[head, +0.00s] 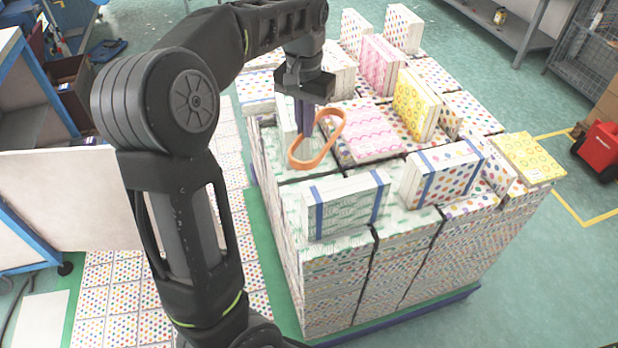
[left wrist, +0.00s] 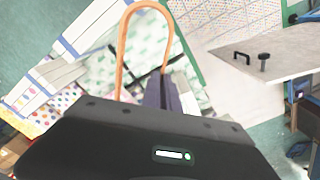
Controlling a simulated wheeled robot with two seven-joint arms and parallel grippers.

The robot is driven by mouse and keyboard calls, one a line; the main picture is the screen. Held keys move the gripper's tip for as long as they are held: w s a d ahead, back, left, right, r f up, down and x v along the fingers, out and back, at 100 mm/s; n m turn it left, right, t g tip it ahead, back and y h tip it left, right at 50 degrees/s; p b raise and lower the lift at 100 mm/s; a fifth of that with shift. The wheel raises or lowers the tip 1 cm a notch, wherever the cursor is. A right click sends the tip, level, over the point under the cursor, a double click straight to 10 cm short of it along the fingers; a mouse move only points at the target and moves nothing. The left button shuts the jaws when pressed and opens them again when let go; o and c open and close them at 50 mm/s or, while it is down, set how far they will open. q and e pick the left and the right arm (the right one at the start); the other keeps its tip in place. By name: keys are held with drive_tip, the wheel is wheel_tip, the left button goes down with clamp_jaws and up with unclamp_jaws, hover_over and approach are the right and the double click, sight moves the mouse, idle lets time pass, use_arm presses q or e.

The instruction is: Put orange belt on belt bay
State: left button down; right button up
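The orange belt (head: 311,164) is a closed loop hanging at my left gripper (head: 305,122), above the pallet stack in the head view. In the left wrist view the belt (left wrist: 122,50) rises as a tall loop beyond the fingers (left wrist: 161,92). The fingers look shut on one side of the belt; the exact contact is partly hidden. A pale board (left wrist: 265,66) with a black handle and a black knob shows at right in the left wrist view. I cannot tell whether it is the belt bay. My right gripper is not in view.
Patterned boxes (head: 345,265) are stacked on a blue pallet, with several upright packs on top, two of them blue-banded (head: 345,203). A blue-framed cart (head: 70,200) stands at left. A red machine (head: 600,150) is at right. Green floor is open at lower right.

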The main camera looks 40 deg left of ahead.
use_arm(q)
wheel_tip(320, 180, down, 14)
drive_tip(key=shift+f+p, duration=0.1)
drive_tip(key=shift+p, duration=0.25)
drive_tip(key=shift+f, duration=1.95)
drive_tip(key=c, duration=2.1)
unclamp_jaws()
drive_tip(key=shift+f, duration=0.15)
drive_tip(key=o, duration=0.5)
wheel_tip(320, 180, up, 12)
drive_tip(key=shift+r+b, duration=0.2)
drive_tip(key=shift+b, duration=0.15)
